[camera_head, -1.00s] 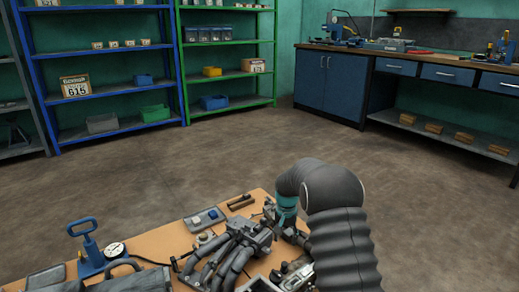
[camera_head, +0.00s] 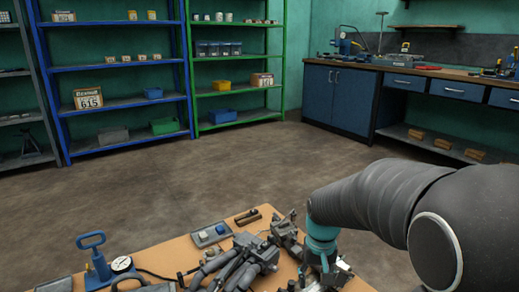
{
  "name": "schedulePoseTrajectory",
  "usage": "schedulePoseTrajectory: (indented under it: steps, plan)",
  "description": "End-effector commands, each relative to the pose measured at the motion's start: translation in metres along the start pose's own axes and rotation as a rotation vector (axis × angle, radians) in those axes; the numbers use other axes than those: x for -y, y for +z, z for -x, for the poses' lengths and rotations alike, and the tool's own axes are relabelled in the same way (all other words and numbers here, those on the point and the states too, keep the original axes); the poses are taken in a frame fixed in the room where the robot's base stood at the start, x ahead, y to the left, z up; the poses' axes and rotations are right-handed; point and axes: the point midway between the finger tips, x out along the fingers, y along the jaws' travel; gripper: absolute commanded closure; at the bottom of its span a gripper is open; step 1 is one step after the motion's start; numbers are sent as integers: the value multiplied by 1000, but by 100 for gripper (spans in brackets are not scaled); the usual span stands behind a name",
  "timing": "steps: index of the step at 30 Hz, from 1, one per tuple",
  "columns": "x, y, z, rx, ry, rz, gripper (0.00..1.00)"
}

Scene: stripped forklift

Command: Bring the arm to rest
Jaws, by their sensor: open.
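My arm, in a dark grey ribbed sleeve (camera_head: 375,200), reaches in from the right edge and bends down at a teal wrist ring (camera_head: 322,238). My gripper (camera_head: 327,268) points down below that ring, over the right part of the workbench top (camera_head: 175,255). It is open, and no held object shows. Its fingertips are hard to tell from the grey metal parts behind and beneath it, and I cannot tell whether it touches any of them.
Grey hydraulic parts (camera_head: 238,262) crowd the workbench near my gripper. A blue hand pump (camera_head: 98,262) with a gauge (camera_head: 122,264) stands left. Blue shelves (camera_head: 118,68), green shelves (camera_head: 238,55) and a blue cabinet bench (camera_head: 338,97) line the walls. The floor (camera_head: 210,180) between is clear.

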Motion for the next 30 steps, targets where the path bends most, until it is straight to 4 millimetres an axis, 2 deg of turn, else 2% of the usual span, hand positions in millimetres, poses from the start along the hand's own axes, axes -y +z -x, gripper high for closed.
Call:
schedulePoseTrajectory:
  steps: [1, 6, 18, 24, 30]
  plan:
    - [-2, 13, 14, -21, -1, 6, 46]
    - [-6, 55, 45, -81, -4, 25, 46]
    - [-14, 142, 100, -257, -8, 25, 46]
    - [-17, 171, 126, -371, -8, 16, 46]
    - [-19, 180, 152, -463, -7, 9, 46]
